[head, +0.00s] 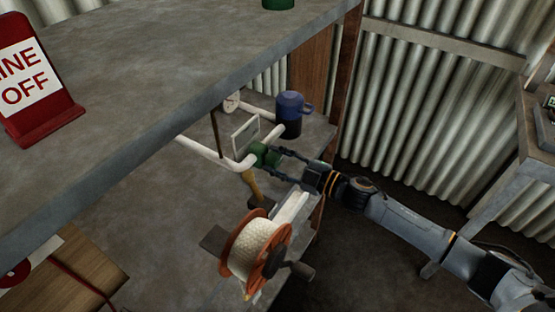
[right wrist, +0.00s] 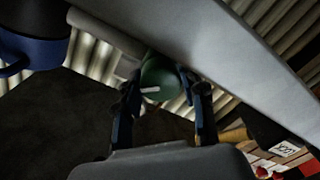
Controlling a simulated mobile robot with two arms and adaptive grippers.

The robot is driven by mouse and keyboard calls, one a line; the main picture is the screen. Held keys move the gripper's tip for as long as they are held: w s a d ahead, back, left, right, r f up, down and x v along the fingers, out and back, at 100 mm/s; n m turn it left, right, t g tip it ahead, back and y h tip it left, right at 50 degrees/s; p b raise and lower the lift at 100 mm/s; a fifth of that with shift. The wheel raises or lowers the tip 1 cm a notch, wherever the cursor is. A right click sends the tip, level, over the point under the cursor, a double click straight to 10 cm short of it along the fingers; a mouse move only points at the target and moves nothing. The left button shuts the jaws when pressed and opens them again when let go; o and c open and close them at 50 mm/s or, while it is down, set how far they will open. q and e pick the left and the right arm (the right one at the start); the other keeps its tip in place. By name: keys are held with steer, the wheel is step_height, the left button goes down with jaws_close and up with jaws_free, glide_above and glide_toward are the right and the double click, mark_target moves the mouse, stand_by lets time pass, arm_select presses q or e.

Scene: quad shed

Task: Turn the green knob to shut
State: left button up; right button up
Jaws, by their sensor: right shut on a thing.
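The green knob (head: 262,153) sits on a white pipe (head: 222,160) on the lower shelf, below the upper shelf's front edge. My right gripper (head: 279,160) reaches in from the right and is shut on the knob. In the right wrist view the knob (right wrist: 160,76) is between the two fingers of my right gripper (right wrist: 158,92), with a short white mark on its face pointing roughly sideways. Part of the knob is hidden by the fingers. My left gripper is in neither view.
A dark blue mug (head: 290,112) stands behind the knob. An orange spool of cord (head: 254,247) is in front. A red "LINE OFF" sign (head: 35,85) stands on the upper shelf (head: 160,75).

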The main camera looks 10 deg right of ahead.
steer(key=n, duration=0.4)
steer(key=shift+n, duration=0.3)
steer(key=n+b, duration=0.1)
steer(key=n, duration=0.4)
steer(key=shift+n+b, duration=0.3)
steer(key=o, duration=1.1)
steer(key=shift+o, duration=0.2)
steer(key=shift+s+a, duration=0.1)
steer(key=shift+f, duration=0.1)
